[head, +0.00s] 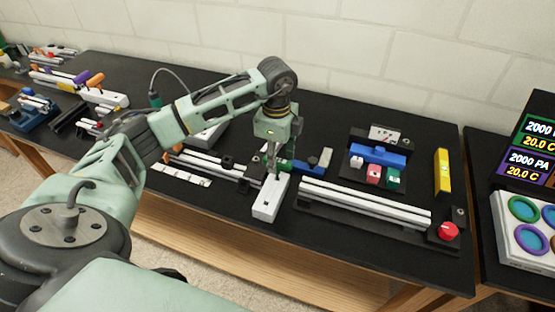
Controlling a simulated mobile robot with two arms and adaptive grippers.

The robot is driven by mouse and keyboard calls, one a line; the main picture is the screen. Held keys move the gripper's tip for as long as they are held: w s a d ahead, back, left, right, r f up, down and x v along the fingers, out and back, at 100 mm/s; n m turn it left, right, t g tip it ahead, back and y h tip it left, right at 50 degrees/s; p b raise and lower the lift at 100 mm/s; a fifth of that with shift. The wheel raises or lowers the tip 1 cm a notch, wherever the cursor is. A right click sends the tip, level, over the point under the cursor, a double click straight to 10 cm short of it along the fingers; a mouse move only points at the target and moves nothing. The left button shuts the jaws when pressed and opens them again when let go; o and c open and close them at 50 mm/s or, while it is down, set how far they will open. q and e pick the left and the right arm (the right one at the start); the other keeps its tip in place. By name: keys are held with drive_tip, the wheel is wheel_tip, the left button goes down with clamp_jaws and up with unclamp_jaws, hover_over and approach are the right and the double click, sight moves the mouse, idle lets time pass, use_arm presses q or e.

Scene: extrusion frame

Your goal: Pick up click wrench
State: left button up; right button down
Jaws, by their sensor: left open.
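My left gripper (272,170) points down over the middle of the black bench, close above the far end of a white block (268,203) with a small dark square hole. Its jaws are open; the fingers are small here, and I cannot tell whether they touch anything. Just right of the fingers, a green piece (288,165) shows low by the bench, partly hidden. I cannot tell for sure which thing is the click wrench. My right gripper is not in view.
Light rails (365,203) with a red knob (448,231) lie right of the white block. Behind them stand a blue holder (377,154) with coloured blocks and a yellow bar (443,171). More rails (215,165) lie left of the gripper. A white wall closes the back.

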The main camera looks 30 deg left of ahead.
sight(277, 174)
use_arm(q)
drive_tip(key=shift+d+f, duration=0.1)
drive_tip(key=shift+f, duration=1.3)
drive_tip(key=shift+c, duration=0.4)
clamp_jaws()
